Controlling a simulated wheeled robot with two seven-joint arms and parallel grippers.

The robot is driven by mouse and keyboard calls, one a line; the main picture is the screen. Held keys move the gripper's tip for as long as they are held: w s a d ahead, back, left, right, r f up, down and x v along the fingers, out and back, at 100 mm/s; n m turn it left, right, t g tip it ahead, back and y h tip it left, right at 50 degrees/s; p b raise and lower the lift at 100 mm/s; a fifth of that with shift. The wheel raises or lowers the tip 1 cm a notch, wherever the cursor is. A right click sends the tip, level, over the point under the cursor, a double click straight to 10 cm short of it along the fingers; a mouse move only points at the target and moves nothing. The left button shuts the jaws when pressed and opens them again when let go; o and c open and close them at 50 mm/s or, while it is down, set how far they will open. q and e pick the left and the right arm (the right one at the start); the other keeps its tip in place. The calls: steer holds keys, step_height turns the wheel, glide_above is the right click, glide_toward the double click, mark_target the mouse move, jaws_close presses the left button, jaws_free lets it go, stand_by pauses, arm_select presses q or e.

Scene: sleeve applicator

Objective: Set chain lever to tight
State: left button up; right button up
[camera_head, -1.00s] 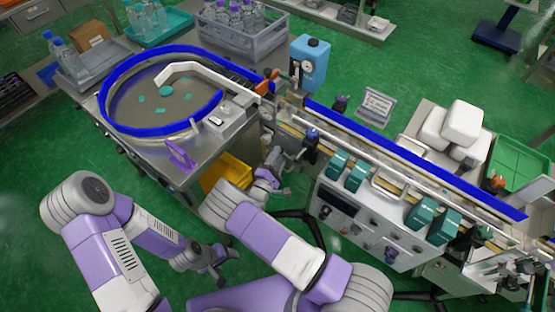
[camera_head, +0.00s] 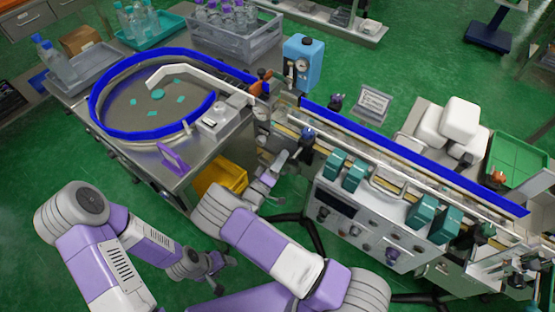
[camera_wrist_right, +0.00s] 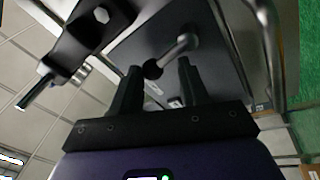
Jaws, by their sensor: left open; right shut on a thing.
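In the right wrist view, a short metal lever with a dark round knob (camera_wrist_right: 152,68) sticks out from a grey panel; I take it for the chain lever. My right gripper (camera_wrist_right: 158,75) is shut on it, with the knob end between the two black fingers. In the head view my right gripper (camera_head: 281,163) is at the near side of the machine, below the conveyor; the lever cannot be made out there. My left gripper (camera_head: 221,275) is open and empty, low over the green floor, away from the machine.
A round table with a blue rim (camera_head: 97,126) stands left of the conveyor. A purple handle (camera_head: 172,158) and a yellow bin (camera_head: 222,174) are near my right forearm. A control box (camera_head: 365,222) with knobs lies to the right. Green floor is free around my left gripper.

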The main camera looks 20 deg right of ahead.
steer(key=shift+s+d+f+m+g, duration=0.1)
steer(key=shift+s+d+m+g, duration=0.25)
steer(key=shift+m, duration=0.45)
steer(key=shift+s+f+h, duration=0.1)
steer(key=shift+h, duration=0.2)
steer(key=o, duration=1.1)
steer(key=v, duration=0.7)
steer(key=shift+s+a, duration=0.15)
steer(key=shift+s, duration=0.05)
